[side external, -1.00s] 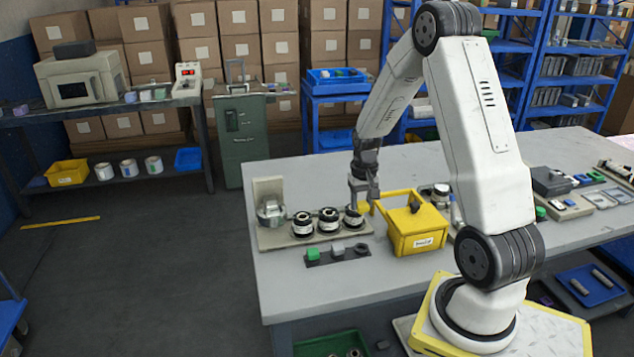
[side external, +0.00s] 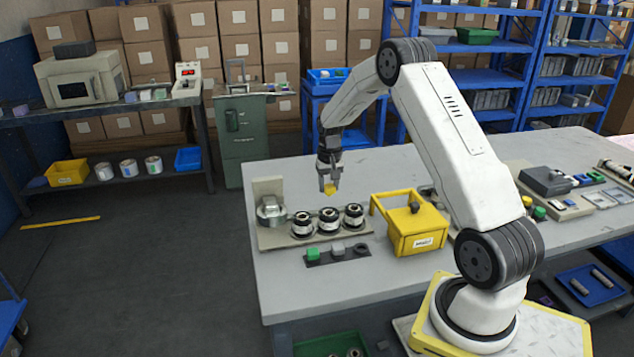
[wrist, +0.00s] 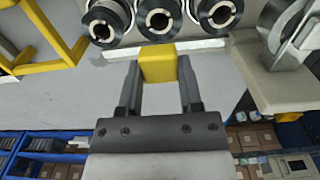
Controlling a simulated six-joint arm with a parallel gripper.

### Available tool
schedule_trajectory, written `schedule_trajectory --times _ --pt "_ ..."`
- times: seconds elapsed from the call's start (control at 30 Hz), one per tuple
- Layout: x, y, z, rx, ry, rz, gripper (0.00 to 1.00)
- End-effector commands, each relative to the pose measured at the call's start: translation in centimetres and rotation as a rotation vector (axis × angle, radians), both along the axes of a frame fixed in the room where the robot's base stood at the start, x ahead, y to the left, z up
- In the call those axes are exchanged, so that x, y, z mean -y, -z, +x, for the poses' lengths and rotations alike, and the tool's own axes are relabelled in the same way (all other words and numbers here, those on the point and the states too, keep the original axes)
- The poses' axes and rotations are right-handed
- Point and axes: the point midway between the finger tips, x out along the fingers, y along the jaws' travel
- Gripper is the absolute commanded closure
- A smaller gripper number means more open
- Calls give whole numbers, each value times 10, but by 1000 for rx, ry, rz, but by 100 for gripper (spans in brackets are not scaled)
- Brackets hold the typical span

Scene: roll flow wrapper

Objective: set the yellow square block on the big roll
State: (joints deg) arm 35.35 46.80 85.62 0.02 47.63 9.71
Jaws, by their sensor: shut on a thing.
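My gripper (side external: 328,181) is shut on the yellow square block (side external: 329,190) and holds it in the air above and behind the row of small rolls. In the wrist view the yellow block (wrist: 157,64) sits between the two fingers (wrist: 157,85). The big roll (side external: 271,211), a silvery roll, stands at the left end of the beige base, left of my gripper. It also shows at the right edge of the wrist view (wrist: 283,32), partly cut off. The block is apart from it.
Three small black-and-white rolls (side external: 328,219) stand on the beige base, right of the big roll. A dark strip (side external: 325,259) in front holds a green block, a grey block and a dark ring. A yellow box (side external: 418,236) with a raised frame stands to the right.

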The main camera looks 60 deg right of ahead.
Motion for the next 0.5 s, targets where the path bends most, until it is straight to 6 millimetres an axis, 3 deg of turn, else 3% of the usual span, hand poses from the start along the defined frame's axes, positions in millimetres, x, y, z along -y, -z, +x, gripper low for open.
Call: schedule_trajectory --times 0.5 --pt "0 17 0 -1 0 1 100"
